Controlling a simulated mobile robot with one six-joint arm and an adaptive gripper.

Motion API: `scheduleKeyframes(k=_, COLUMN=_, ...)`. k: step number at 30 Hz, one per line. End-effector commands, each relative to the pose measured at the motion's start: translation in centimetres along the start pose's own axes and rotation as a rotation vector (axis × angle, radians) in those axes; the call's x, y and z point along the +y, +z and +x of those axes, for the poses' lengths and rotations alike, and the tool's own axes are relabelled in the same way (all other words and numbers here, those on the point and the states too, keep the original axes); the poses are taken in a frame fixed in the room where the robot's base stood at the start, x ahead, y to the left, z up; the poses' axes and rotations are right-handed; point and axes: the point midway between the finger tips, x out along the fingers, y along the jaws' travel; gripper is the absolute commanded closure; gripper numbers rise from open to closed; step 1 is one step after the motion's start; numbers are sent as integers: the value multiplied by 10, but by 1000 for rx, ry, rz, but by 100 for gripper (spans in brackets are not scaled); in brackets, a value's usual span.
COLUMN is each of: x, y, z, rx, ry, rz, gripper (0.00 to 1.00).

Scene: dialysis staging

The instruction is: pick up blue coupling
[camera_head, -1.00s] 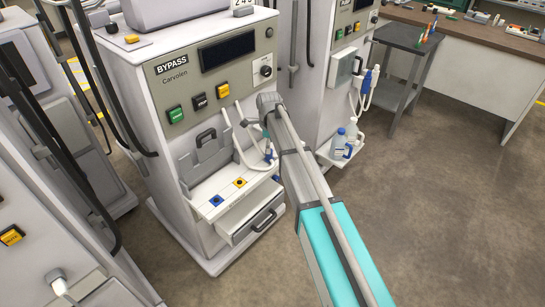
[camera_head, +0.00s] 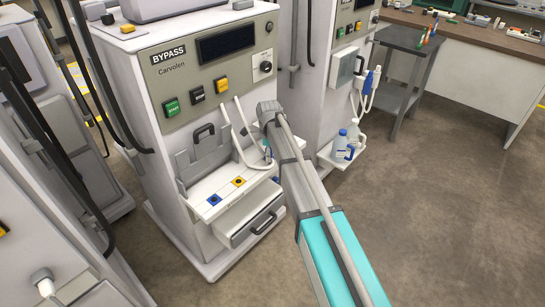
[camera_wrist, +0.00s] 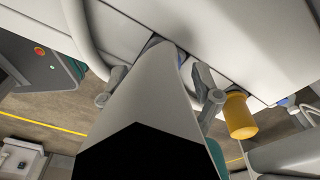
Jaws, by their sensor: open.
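In the wrist view my gripper (camera_wrist: 158,97) is open, with one grey finger on each side of a white body that fills the middle. A small patch of blue (camera_wrist: 154,42) shows above that body, between the fingers; it may be the blue coupling, mostly hidden. A yellow coupling (camera_wrist: 241,117) hangs just right of the right finger. In the head view a small bluish piece (camera_head: 268,152) shows at the hose end beside my arm. My gripper is largely hidden there by the arm, in front of the machine.
The white dialysis machine (camera_head: 145,90) has a shelf with a blue-marked port (camera_head: 214,200) and a yellow-marked port (camera_head: 238,182), above a drawer (camera_head: 250,222). White hoses (camera_head: 243,135) loop close to my arm. Bottles (camera_head: 343,147) stand on the neighbouring machine. Floor at right is clear.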

Motion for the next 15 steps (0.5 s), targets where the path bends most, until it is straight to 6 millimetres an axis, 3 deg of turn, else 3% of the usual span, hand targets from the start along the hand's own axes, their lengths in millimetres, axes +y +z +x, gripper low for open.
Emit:
scheduleKeyframes(k=13, x=0, y=0, z=0, rx=0, ry=0, rz=0, gripper=19)
scheduleKeyframes(k=15, x=0, y=0, z=0, rx=0, ry=0, rz=0, gripper=30)
